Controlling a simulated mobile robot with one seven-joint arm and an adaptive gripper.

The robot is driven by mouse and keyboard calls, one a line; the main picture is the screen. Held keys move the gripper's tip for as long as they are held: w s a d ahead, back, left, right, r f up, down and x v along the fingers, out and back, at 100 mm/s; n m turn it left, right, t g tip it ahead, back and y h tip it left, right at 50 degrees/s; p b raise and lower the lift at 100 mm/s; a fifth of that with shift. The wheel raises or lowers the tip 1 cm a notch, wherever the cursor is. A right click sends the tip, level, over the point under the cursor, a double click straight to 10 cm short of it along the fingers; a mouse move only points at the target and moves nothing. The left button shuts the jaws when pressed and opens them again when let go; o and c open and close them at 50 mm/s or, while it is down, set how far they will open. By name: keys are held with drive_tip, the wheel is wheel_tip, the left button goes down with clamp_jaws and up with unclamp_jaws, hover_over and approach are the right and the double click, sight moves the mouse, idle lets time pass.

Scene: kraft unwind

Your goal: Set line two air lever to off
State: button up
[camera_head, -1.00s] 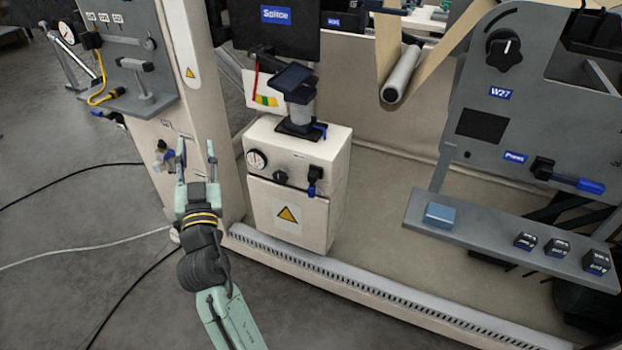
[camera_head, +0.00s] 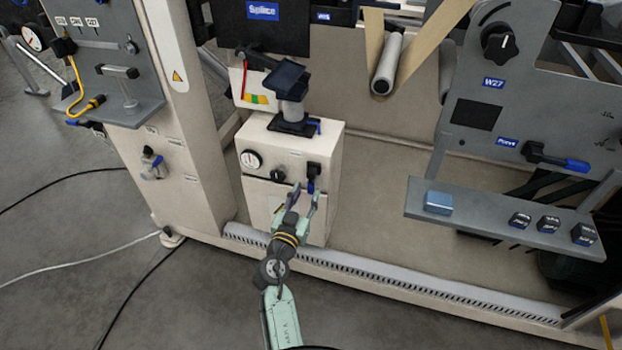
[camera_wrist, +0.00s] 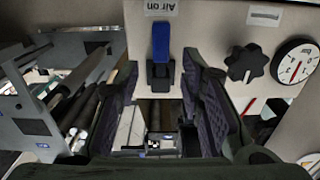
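The blue-handled air lever (camera_head: 311,186) is on the front of the white cabinet (camera_head: 278,160) and points down from its black base. The wrist view is upside down; there the blue lever (camera_wrist: 161,40) stands by an inverted "Air on" label (camera_wrist: 164,8). My gripper (camera_head: 304,196) is in front of the cabinet. In the wrist view its two dark fingers (camera_wrist: 160,72) are apart, with the lever's black base near the gap between the tips. Nothing is held. Contact with the lever cannot be told.
A black knob (camera_head: 277,175) and a gauge (camera_head: 251,160) sit left of the lever. A device on a stand (camera_head: 290,110) tops the cabinet. A grey shelf (camera_head: 480,222) juts out at right. Another blue-handled valve (camera_head: 152,165) is on the left column. The floor rail (camera_head: 400,285) runs below.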

sight(311, 186)
drive_tip(key=p+x, duration=0.1)
drive_tip(key=x, duration=0.4)
drive_tip(key=shift+w, duration=0.15)
drive_tip(key=shift+c, duration=0.5)
drive_tip(key=c, duration=0.6)
clamp_jaws()
drive_tip(key=shift+d+f, duration=0.1)
drive_tip(key=shift+d, duration=0.05)
